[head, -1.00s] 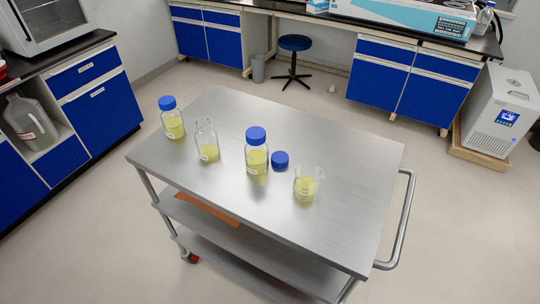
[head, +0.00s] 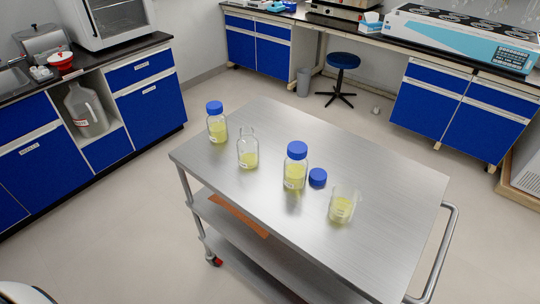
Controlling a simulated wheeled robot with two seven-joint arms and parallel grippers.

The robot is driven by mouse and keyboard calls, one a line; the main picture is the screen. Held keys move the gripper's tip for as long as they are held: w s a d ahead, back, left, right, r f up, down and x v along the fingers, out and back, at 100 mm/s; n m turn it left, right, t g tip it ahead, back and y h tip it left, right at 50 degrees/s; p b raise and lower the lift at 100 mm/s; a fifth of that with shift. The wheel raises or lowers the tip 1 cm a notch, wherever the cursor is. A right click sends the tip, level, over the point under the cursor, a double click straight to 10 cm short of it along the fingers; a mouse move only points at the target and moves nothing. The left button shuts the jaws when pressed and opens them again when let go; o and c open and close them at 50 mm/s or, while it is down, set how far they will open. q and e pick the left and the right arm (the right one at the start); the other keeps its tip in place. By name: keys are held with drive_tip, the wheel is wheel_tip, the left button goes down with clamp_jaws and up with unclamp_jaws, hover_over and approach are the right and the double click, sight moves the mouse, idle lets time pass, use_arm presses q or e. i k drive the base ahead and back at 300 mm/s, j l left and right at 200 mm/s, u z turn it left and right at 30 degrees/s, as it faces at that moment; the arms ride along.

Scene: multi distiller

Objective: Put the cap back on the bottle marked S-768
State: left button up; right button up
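Three bottles with yellow liquid stand upright on a steel cart (head: 395,170). The left bottle (head: 218,128) and the right, larger bottle (head: 294,172) wear blue caps. The middle bottle (head: 248,154) has an open neck. A loose blue cap (head: 318,178) lies on the cart just right of the larger capped bottle. The bottle labels are too small to read, so I cannot tell which is S-768. Neither of my grippers is in view.
A glass beaker (head: 342,206) with yellow liquid stands right of the loose cap. The cart's right part is clear, with a handle (head: 440,250) on that side. Cabinets (head: 148,92) stand at left and back. A stool (head: 344,62) stands behind the cart.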

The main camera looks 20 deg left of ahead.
sight(248, 145)
drive_tip(key=j+z, duration=0.1)
drive_tip(key=z, duration=0.7)
drive_tip(key=j+z, duration=0.15)
drive_tip(key=z, duration=0.3)
drive_tip(key=k+j+z, duration=0.1)
drive_tip(key=j+z, duration=0.15)
drive_tip(key=k+j+z, duration=0.25)
drive_tip(key=j, duration=0.2)
drive_tip(key=k+j+z, duration=0.2)
drive_tip(key=j, duration=0.15)
drive_tip(key=j+z, duration=0.25)
drive_tip(key=k+j, duration=0.55)
drive_tip(key=j+z, duration=0.05)
drive_tip(key=j, duration=0.1)
